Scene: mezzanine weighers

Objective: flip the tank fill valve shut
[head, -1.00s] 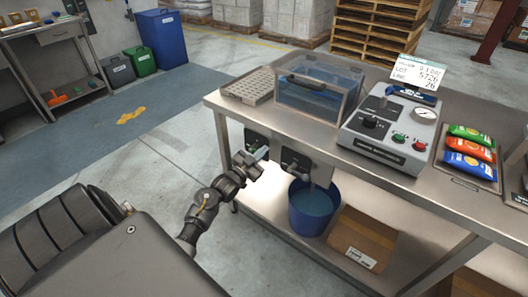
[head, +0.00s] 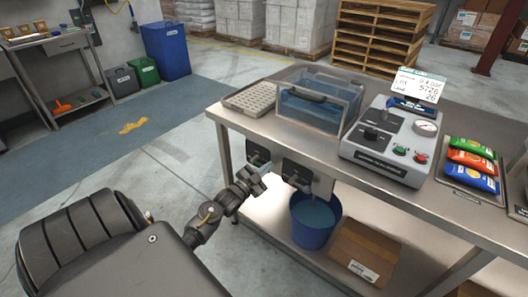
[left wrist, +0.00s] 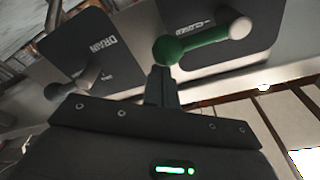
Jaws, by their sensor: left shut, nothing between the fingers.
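The tank (head: 318,100) is a clear box of blue water on the bench. Two dark valve plates hang under the bench's front edge: a left one (head: 258,153) and a right one (head: 297,172). In the left wrist view, one plate (left wrist: 222,52) carries a green lever (left wrist: 200,40) and a partly covered word that looks like CLOSED. The other plate (left wrist: 95,45) reads DRAIN and has a grey lever (left wrist: 73,82). My left gripper (head: 254,180) is shut and empty just below the left plate. Its fingertips (left wrist: 161,72) appear close under the green lever's near knob; contact is unclear.
A blue bucket (head: 314,222) and a cardboard box (head: 363,250) stand on the lower shelf. A grey control box (head: 389,142) and a tray of colored packets (head: 470,183) are on the bench.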

